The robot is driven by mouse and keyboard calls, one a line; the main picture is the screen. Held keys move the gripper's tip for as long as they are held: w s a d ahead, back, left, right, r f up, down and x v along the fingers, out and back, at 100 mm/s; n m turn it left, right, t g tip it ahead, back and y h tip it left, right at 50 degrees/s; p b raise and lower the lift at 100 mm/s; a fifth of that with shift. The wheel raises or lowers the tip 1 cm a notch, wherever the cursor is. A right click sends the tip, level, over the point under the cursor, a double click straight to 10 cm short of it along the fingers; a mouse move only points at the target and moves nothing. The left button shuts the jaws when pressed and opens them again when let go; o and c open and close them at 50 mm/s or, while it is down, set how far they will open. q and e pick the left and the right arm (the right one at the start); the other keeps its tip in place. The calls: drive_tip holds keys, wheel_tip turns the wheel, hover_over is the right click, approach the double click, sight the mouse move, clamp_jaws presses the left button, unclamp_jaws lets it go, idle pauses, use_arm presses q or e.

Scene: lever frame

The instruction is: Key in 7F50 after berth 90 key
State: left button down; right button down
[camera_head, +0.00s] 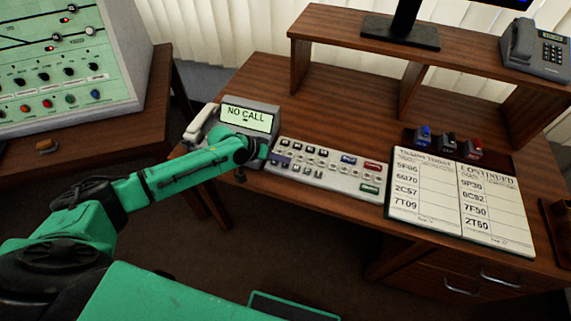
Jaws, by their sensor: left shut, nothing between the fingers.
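A grey keypad panel (340,176) lies on the wooden desk, with rows of small keys, a blue key (348,159), a red key (373,166) and a green key (370,188). The key legends are too small to read. A display unit (247,119) behind its left end reads "NO CALL". My left gripper (262,158) is shut and empty at the panel's left end, in front of the display unit. I cannot tell whether it touches the panel. An open register (458,200) on the right lists several train codes, 7F50 (474,211) among them. My right gripper is out of view.
A telephone handset (200,123) stands left of the display. Stampers with blue, black and red tops (449,143) stand behind the register. A raised shelf (350,40) holds a monitor stand and a desk phone (536,48). A signal panel (65,65) stands at far left.

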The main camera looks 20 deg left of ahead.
sight(319, 165)
use_arm(q)
drive_tip(key=shift+f, duration=0.5)
idle(0.5)
drive_tip(key=shift+r+p, duration=0.7)
drive_tip(key=shift+r, duration=0.15)
drive_tip(key=shift+d, duration=0.1)
drive_tip(key=w+d, duration=0.1)
drive_tip(key=d, duration=0.2)
drive_tip(key=w+d, duration=0.1)
drive_tip(key=d, duration=0.3)
drive_tip(key=w+d, duration=0.1)
drive_tip(key=d, duration=0.3)
drive_tip(key=shift+w+b, duration=0.35)
drive_tip(key=shift+b, duration=0.05)
drive_tip(key=shift+f, duration=0.1)
